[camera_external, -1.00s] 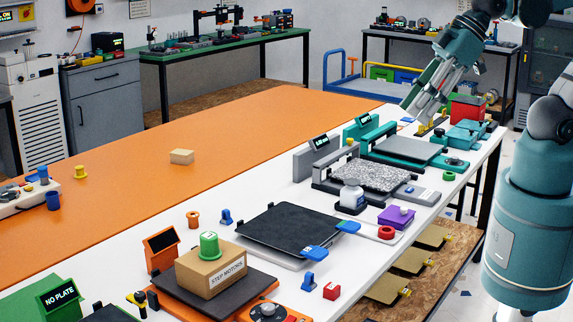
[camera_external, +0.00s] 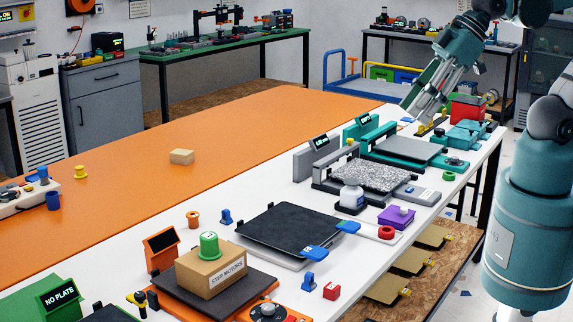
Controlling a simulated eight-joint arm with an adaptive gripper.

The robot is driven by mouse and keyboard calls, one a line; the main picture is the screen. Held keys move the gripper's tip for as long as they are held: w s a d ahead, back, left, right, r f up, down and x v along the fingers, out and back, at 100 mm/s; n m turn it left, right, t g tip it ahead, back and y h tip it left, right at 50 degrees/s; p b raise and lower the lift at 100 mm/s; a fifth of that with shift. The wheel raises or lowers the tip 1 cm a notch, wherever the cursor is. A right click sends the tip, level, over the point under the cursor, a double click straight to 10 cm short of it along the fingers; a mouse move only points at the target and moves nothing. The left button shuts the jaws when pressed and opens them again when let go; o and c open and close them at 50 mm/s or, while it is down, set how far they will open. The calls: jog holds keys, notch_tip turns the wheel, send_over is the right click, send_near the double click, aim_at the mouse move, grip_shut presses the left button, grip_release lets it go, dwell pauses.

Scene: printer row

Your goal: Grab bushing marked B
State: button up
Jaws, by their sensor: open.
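No letter B is legible on any bushing in this view, so I cannot tell which one is marked B. Flanged bushing-like pieces include a green one (camera_external: 209,246) on a cardboard box, an orange one (camera_external: 193,219) on the white table, and a yellow one (camera_external: 80,173) and a blue one (camera_external: 53,200) at the far left. My gripper (camera_external: 418,117) is open and points down over the far right end of the table. Small yellow parts (camera_external: 440,131) lie close to its fingertips; contact cannot be told.
Printers with a black bed (camera_external: 290,228), a speckled bed (camera_external: 371,177) and a grey bed (camera_external: 408,150) line the white table. The orange mat (camera_external: 250,130) is mostly clear.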

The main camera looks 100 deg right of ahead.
jog(key=m+g+h+b, duration=0.35)
jog(key=m+b, duration=0.25)
jog(key=m, duration=0.2)
send_over(192, 214)
jog(key=s+a, duration=0.2)
notch_tip(192, 214, down, 32)
jog(key=shift+s+d+f+y, duration=0.15)
jog(key=shift+s+f+y, duration=0.1)
jog(key=shift+y, duration=0.1)
jog(key=shift+w+f, duration=0.1)
jog(key=shift+x, duration=1.2)
